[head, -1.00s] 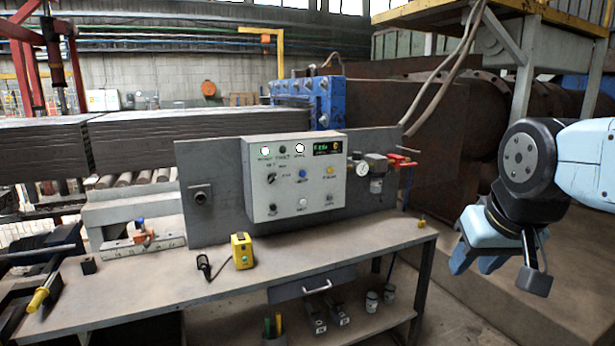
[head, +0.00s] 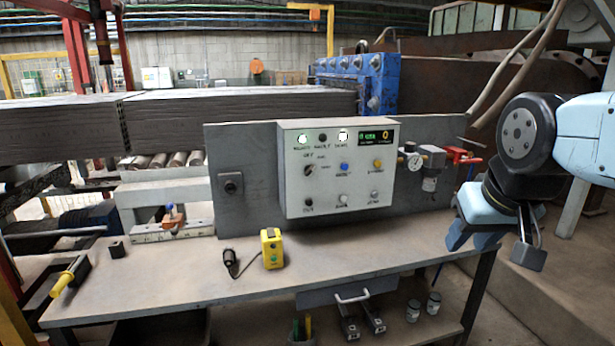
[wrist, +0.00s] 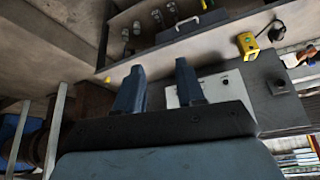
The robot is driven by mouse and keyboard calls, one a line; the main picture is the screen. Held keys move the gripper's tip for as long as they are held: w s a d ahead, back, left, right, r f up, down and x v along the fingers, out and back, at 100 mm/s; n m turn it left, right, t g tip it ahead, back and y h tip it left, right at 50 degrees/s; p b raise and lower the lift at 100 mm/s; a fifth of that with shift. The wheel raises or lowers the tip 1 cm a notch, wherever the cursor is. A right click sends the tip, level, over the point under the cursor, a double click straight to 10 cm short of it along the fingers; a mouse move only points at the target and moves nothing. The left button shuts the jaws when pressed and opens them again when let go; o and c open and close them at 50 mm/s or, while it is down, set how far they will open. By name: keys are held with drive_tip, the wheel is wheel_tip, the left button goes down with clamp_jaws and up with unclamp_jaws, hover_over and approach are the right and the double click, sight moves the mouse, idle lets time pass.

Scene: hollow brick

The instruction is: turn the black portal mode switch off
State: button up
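The black portal mode switch looks to be the small dark rotary knob (head: 308,170) on the light grey control panel (head: 340,205), left of a blue button and below a lit green lamp. Its labels are too small to read surely, and I cannot tell its setting. My gripper (head: 471,238) hangs to the right of the panel, apart from it and nearer to me, fingers down. In the wrist view my gripper (wrist: 159,66) is open and empty. Part of the panel (wrist: 216,87) shows behind the fingers there; the knob is not visible.
The panel stands on a grey workbench (head: 180,290) with a yellow box (head: 272,248) on top. A gauge and red-handled valve (head: 462,156) sit right of the panel. A dark round fitting (head: 231,185) is left of it.

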drive_tip(key=m+t+y, duration=0.3)
drive_tip(key=m+t, duration=0.1)
drive_tip(key=t, duration=0.7)
approach(310, 173)
drive_tip(key=s+d+r, duration=0.1)
drive_tip(key=s+d, duration=0.1)
drive_tip(key=s, duration=0.3)
drive_tip(key=a+f+m+t+h, duration=0.3)
drive_tip(key=a+f+m+t, duration=0.1)
drive_tip(key=f+m, duration=0.15)
drive_tip(key=shift+t, duration=0.3)
drive_tip(key=x, duration=1.4)
drive_tip(key=shift+f, duration=0.3)
clamp_jaws()
drive_tip(key=shift+d+f, duration=0.1)
